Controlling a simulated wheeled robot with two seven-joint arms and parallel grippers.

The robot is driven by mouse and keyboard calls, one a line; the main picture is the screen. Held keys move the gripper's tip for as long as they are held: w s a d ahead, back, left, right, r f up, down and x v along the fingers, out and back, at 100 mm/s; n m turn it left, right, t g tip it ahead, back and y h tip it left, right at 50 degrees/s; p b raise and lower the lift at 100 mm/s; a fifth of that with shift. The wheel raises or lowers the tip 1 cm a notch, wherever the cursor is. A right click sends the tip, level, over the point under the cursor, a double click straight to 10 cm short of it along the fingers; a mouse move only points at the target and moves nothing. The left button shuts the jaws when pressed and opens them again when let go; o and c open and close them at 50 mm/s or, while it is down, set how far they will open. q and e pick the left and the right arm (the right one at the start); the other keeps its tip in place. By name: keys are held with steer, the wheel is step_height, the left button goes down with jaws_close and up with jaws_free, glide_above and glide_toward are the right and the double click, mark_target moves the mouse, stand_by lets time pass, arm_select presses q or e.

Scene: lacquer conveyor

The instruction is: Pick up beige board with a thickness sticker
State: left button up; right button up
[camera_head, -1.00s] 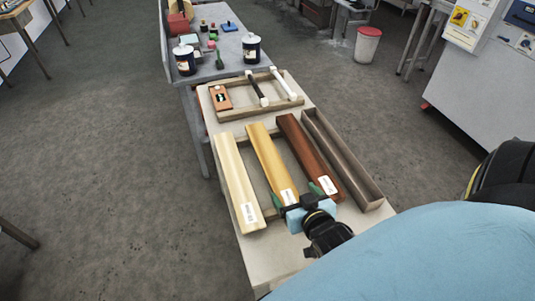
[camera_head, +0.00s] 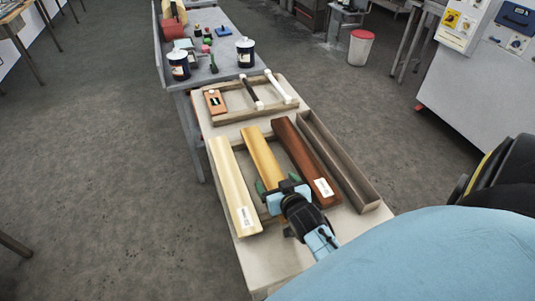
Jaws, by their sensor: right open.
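The beige board (camera_head: 230,180) lies lengthwise at the left of the row, with a white sticker (camera_head: 244,217) on its near end. A yellow-tan board (camera_head: 261,152) lies beside it, and a red-brown board (camera_head: 300,155) to the right of that, with its own sticker (camera_head: 324,187). My right gripper (camera_head: 277,185) is open, its green fingertips over the near part of the yellow-tan board. The gripper hides that board's near end and sticker. Whether it touches the board I cannot tell. My left gripper is not in view.
An empty wooden trough (camera_head: 340,160) lies right of the boards. Behind is a wooden frame (camera_head: 238,116) with brushes and a small brown block. Two dark cans (camera_head: 179,66) (camera_head: 246,52) stand on the grey table beyond. The light table (camera_head: 275,262) is bare in front of the boards.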

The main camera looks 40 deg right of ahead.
steer(key=c, duration=1.3)
